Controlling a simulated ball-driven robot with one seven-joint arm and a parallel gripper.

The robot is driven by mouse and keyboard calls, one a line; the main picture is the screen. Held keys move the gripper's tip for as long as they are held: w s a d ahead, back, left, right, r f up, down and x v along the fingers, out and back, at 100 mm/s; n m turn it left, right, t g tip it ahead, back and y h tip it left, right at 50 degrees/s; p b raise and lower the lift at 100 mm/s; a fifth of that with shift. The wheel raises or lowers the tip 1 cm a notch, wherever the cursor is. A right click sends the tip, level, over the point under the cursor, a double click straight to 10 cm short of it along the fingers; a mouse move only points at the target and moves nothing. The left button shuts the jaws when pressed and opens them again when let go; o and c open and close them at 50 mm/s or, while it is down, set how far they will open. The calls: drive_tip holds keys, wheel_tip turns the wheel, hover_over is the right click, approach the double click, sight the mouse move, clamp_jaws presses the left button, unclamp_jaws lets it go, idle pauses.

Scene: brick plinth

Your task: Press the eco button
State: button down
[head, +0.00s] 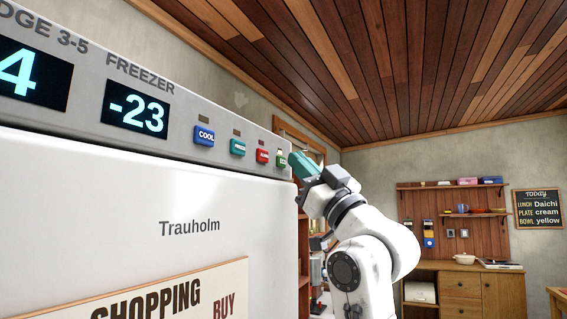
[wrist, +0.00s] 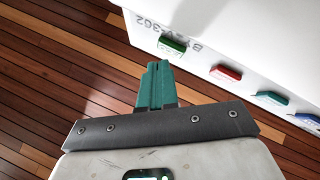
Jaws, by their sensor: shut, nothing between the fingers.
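The eco button (head: 282,160) is a small green button at the right end of the fridge's control strip. It also shows in the wrist view as the leftmost button, dark green (wrist: 173,44). My gripper (head: 298,160) has teal fingers closed together, with nothing between them. In the head view its tips are just right of the eco button, partly overlapping its edge. In the wrist view the fingertips (wrist: 156,68) sit a little below and left of the button, with a visible gap.
The red alarm button (head: 262,156), the teal freeze button (head: 238,148) and the blue cool button (head: 204,135) sit left of eco in the head view. The white fridge (head: 100,190) fills the left side. Open room lies right, with a wooden cabinet (head: 462,285) far back.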

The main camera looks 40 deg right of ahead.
drive_tip(key=s+d, duration=0.2)
drive_tip(key=s, duration=0.3)
drive_tip(key=shift+s+b, duration=0.35)
drive_tip(key=shift+b, duration=0.05)
idle(2.8)
